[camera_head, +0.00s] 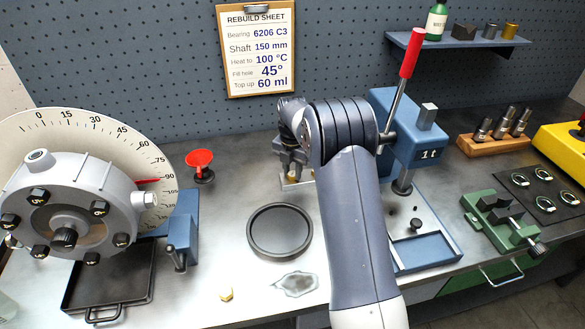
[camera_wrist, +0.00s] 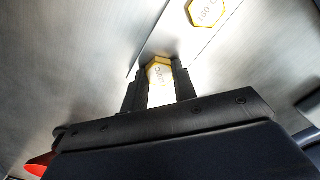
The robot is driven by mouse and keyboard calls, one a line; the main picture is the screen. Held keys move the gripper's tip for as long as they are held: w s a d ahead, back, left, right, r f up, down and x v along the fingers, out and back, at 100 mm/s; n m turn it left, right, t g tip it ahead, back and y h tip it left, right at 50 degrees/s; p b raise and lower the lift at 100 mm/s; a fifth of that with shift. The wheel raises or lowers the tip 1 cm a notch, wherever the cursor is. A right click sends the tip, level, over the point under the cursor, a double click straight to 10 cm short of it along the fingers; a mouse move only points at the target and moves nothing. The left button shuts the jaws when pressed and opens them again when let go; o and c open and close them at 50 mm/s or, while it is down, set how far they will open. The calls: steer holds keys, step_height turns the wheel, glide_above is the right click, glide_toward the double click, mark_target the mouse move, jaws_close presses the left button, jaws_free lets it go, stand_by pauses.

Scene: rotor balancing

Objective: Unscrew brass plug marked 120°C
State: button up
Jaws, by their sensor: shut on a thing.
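In the wrist view a brass hex plug (camera_wrist: 158,68) sits between the two dark fingers of my gripper (camera_wrist: 159,85), which are shut on it. Its marking is partly covered and too small to read surely. A second brass hex plug marked 100°C (camera_wrist: 207,12) is beside it, at the top of the wrist view, on a pale strip. In the head view my gripper (camera_head: 290,168) points down at a small pale plate (camera_head: 297,183) on the bench, and my arm hides part of that spot. The held plug cannot be made out there.
A loose brass hex piece (camera_head: 226,294) lies on the bench front. A round black dish (camera_head: 280,230) is left of my arm, with a red funnel (camera_head: 200,164) behind it. The blue press (camera_head: 405,140) stands close on the right. The grey rotor housing (camera_head: 75,210) is far left.

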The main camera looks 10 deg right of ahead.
steer(key=shift+n, duration=0.4)
steer(key=n, duration=0.5)
steer(key=shift+p, duration=0.4)
steer(key=o, duration=1)
